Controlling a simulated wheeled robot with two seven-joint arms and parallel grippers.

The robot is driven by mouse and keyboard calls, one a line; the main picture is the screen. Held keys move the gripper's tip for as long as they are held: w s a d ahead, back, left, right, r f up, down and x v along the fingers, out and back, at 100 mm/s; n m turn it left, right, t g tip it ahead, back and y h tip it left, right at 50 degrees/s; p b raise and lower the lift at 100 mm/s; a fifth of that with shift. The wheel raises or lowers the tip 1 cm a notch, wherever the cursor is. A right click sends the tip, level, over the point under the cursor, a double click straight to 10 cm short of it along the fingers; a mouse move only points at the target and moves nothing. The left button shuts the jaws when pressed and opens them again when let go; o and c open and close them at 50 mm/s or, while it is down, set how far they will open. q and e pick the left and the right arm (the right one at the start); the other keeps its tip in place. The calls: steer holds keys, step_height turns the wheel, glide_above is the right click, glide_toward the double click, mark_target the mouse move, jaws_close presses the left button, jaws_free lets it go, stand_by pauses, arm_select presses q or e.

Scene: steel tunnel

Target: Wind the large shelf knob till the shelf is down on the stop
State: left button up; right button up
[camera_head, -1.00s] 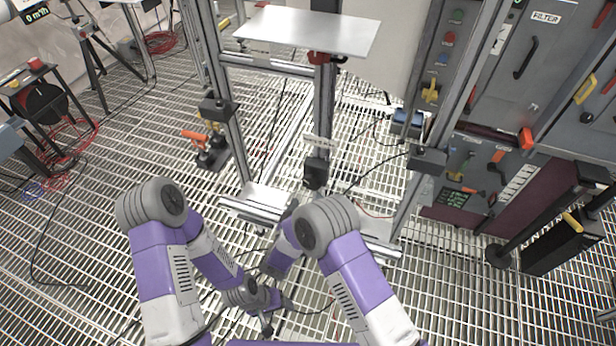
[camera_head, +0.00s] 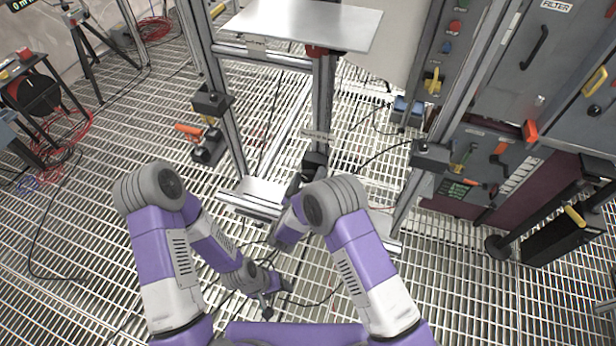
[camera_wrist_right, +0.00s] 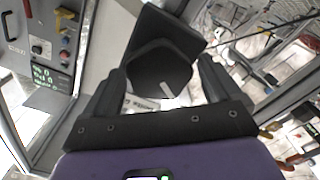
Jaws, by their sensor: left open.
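The shelf, a pale flat plate (camera_head: 305,25), sits high on a metal post, with a red and dark bracket under it. A black knob (camera_head: 315,162) is on the post well below the shelf, under a small pale label plate (camera_head: 317,135). In the right wrist view the large faceted black knob (camera_wrist_right: 160,68) lies ahead, between the fingers of my right gripper (camera_wrist_right: 162,88). Those fingers are apart, with gaps beside the knob. In the head view my right gripper (camera_head: 300,185) is just below the knob, partly hidden by my arm. My left gripper (camera_head: 268,302) is open, low over the grating, empty.
Metal uprights flank the post. A black clamp with an orange handle (camera_head: 190,130) is on the left upright, and a dark block (camera_head: 430,155) on the right one. Control cabinets (camera_head: 500,160) stand at the right. Cables cross the grating floor.

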steer(key=c, duration=0.8)
steer(key=shift+c, duration=0.2)
steer(key=shift+n, duration=0.4)
